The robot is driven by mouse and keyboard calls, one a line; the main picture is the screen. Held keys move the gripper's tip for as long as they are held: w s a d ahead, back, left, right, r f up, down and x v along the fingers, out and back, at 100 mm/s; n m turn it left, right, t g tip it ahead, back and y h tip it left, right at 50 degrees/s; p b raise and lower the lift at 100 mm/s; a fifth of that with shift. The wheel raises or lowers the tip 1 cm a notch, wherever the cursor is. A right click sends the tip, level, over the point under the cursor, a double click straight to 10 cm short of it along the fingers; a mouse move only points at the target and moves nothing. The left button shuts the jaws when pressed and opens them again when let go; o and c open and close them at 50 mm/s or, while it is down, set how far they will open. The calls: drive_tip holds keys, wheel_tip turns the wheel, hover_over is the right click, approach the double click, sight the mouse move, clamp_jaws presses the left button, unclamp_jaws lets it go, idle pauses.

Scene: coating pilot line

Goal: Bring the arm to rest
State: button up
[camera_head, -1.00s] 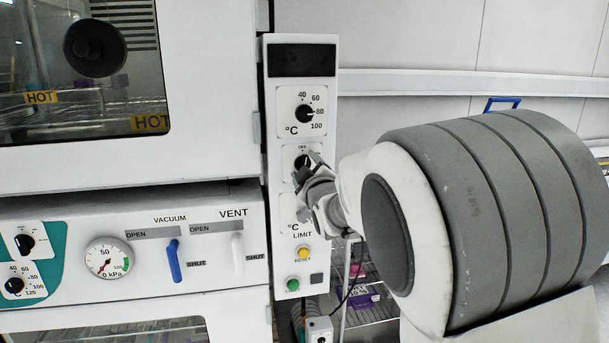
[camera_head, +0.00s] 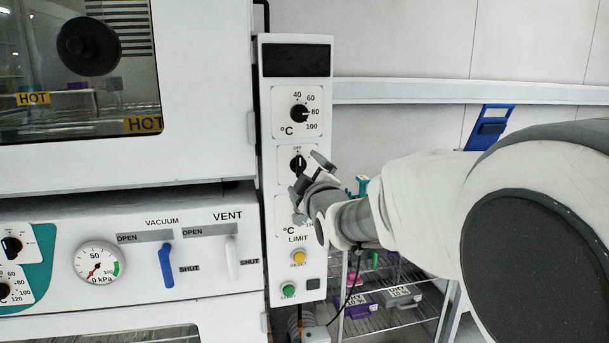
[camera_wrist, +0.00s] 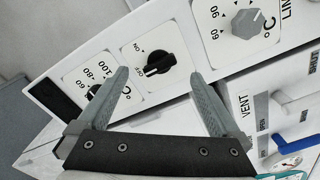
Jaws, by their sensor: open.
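My gripper (camera_head: 309,174) is in front of the tall white control panel (camera_head: 267,220), at the height of its middle OFF/ON knob (camera_head: 298,164). In the wrist view my gripper (camera_wrist: 165,98) has its two grey fingers spread wide, with nothing between them. The black OFF/ON knob (camera_wrist: 158,64) shows beyond and between the fingertips, apart from them. The upper temperature knob (camera_head: 299,113) points near 80. The lower knob is mostly hidden by my gripper in the head view; it shows grey in the wrist view (camera_wrist: 247,22). My arm reaches in from the right.
Left of the panel is a vacuum oven with a HOT-labelled window (camera_head: 90,60), a gauge (camera_head: 100,262), a blue vacuum lever (camera_head: 165,265) and a white vent lever (camera_head: 233,258). A wire shelf (camera_head: 385,325) with boxes stands below my arm.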

drive_tip(key=shift+v, duration=0.8)
drive_tip(key=shift+d, duration=0.1)
drive_tip(key=s+d+f+m+g+h, duration=0.1)
drive_tip(key=s+d+f+m+g, duration=0.3)
drive_tip(key=s, duration=0.7)
drive_tip(key=s+d+f+m+g+h, duration=0.2)
drive_tip(key=s+d+f+m+g, duration=0.2)
drive_tip(key=s+d, duration=0.3)
drive_tip(key=s+d+f+m+g+h, duration=0.2)
drive_tip(key=s+d+f+m+g, duration=0.1)
drive_tip(key=s, duration=1.3)
drive_tip(key=d+f+m+p, duration=0.1)
drive_tip(key=d+m, duration=0.1)
drive_tip(key=m, duration=0.1)
drive_tip(key=shift+d+f+m+g, duration=0.3)
drive_tip(key=shift+d+f+g, duration=0.1)
drive_tip(key=shift+s, duration=0.15)
